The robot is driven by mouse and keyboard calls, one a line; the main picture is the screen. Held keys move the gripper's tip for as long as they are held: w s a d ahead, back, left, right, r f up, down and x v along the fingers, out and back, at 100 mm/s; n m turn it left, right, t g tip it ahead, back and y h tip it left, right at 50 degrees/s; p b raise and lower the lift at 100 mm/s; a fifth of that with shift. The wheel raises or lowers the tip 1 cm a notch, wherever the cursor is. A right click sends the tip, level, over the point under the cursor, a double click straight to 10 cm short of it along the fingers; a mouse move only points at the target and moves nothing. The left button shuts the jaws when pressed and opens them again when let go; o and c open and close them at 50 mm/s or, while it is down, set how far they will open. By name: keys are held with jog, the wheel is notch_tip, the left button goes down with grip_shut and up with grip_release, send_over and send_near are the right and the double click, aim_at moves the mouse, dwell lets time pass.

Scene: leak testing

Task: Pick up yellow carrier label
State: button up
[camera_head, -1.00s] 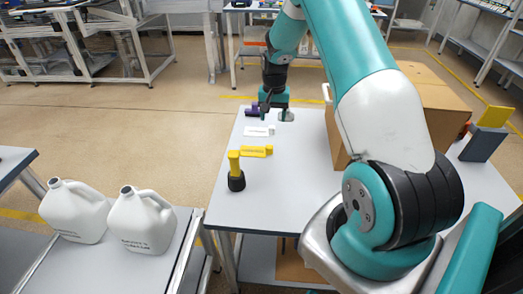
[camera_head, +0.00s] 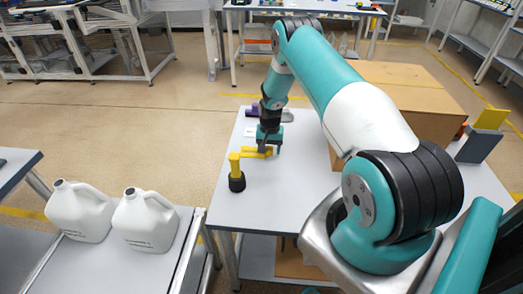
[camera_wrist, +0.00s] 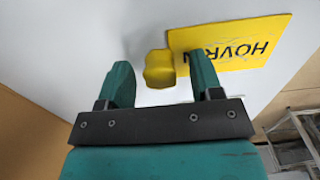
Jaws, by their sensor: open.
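The yellow carrier label (camera_head: 247,152) lies flat on the white table, partly hidden by my gripper in the head view. In the wrist view the label (camera_wrist: 225,48) shows as a yellow plate with dark lettering, with a raised yellow tab (camera_wrist: 159,68) at its left end. My gripper (camera_head: 268,150) is low over the label's right part. In the wrist view my gripper (camera_wrist: 161,78) is open, with the tab between its two fingers and gaps on both sides.
A large cardboard box (camera_head: 400,100) stands to the right. Two white jugs (camera_head: 145,220) stand on the left table.

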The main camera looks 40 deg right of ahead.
grip_shut()
dwell(0.3)
